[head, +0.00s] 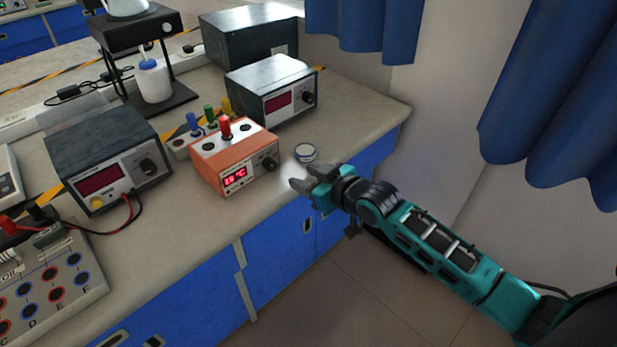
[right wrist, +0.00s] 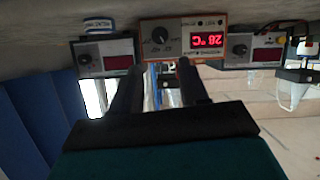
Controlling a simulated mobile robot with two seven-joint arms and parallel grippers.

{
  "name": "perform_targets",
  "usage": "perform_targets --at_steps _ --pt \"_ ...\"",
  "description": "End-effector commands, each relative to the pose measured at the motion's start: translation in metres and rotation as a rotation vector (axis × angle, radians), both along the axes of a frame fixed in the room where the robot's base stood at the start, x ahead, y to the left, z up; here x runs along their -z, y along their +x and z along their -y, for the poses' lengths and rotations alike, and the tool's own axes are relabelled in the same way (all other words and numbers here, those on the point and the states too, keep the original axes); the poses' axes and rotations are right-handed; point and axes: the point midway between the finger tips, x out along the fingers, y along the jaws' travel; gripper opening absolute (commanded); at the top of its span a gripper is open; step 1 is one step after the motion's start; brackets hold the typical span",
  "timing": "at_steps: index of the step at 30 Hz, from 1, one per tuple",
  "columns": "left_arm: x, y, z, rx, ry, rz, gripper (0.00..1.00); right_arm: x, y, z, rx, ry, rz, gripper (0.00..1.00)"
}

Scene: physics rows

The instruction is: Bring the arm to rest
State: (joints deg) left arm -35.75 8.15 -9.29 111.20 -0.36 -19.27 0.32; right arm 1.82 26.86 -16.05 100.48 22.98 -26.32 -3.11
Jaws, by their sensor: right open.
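My right gripper (head: 307,178) is at the front edge of the bench, in front of and to the right of the orange temperature box (head: 235,160). Its two dark fingers are apart with nothing between them, and they also show in the right wrist view (right wrist: 158,85). The orange box, with a lit red display, shows upside down in the right wrist view (right wrist: 180,38). My left gripper is not in view.
Grey meter boxes (head: 270,87) and (head: 108,157) stand on the bench. Colored plugs (head: 209,114) are behind the orange box. A black stand with a white bottle (head: 153,80) is at the back left. Blue curtains (head: 560,90) hang at right; open floor (head: 370,300) lies below the arm.

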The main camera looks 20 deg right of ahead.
Motion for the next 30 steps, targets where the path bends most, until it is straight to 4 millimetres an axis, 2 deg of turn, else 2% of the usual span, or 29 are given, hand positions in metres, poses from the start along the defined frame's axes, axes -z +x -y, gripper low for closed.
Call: perform_targets --at_steps 17,20,22,27,30 --pt "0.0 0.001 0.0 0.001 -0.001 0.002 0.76 0.004 -0.006 -0.002 0.001 0.003 -0.007 0.44" --pt "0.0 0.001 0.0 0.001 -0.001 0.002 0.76 0.022 -0.025 -0.01 0.007 0.013 -0.032 0.44" --pt "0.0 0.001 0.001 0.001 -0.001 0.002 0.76 0.041 -0.049 -0.017 0.018 0.024 -0.059 0.44" --pt "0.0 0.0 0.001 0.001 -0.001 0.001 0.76 0.086 -0.122 -0.034 0.067 0.041 -0.135 0.44" --pt "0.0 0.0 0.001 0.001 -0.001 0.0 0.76 0.102 -0.16 -0.039 0.1 0.04 -0.175 0.44"
